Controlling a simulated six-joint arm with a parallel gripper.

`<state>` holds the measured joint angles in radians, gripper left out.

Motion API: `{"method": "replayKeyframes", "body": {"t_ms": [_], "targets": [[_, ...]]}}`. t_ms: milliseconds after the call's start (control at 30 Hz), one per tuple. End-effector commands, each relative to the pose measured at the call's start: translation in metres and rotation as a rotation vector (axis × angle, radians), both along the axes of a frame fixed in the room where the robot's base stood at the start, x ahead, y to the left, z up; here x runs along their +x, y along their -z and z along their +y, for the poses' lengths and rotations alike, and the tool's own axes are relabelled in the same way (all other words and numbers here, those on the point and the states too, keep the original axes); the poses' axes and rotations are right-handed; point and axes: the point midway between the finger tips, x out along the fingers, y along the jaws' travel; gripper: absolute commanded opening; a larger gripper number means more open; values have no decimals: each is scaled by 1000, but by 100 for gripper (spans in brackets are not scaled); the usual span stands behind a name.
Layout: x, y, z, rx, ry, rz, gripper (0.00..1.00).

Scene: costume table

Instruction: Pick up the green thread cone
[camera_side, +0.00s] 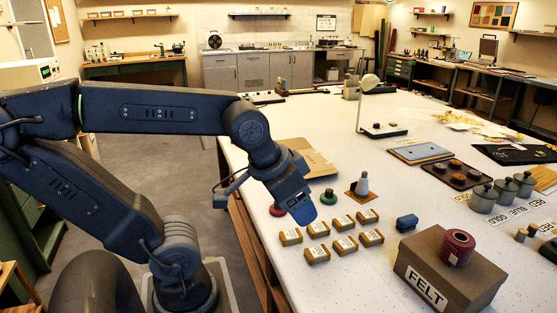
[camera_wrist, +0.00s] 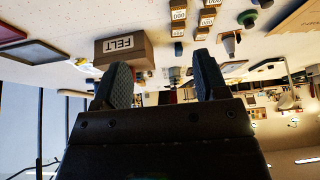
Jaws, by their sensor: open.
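A small dark green object (camera_side: 328,197), probably the green thread cone, stands on the white table just right of my gripper in the side view. Its shape is too small to make out. My gripper (camera_side: 303,212) hangs above the table's near left side, tilted down, apart from the green object. In the wrist view my gripper (camera_wrist: 162,63) has its two fingers spread wide, with nothing held between them. That view looks upside down across the table. A small green thing (camera_wrist: 265,3) shows at its top edge; I cannot tell whether it is the same object.
A maroon round object (camera_side: 277,210) sits left of the green one. Several small labelled boxes (camera_side: 317,254) lie in front. A FELT box (camera_side: 430,287) carries a maroon spool (camera_side: 457,247). A grey cone-like item (camera_side: 362,185) stands on a brown base behind.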

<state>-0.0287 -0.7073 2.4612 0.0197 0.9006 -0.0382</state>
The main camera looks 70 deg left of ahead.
Motion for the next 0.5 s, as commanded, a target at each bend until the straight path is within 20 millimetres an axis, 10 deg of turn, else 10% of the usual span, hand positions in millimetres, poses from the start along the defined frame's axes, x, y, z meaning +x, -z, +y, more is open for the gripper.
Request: {"method": "replayKeyframes", "body": {"t_ms": [267, 500], "targets": [[90, -27, 99, 6, -486, 25, 66], [147, -19, 239, 23, -965, 9, 66]]}}
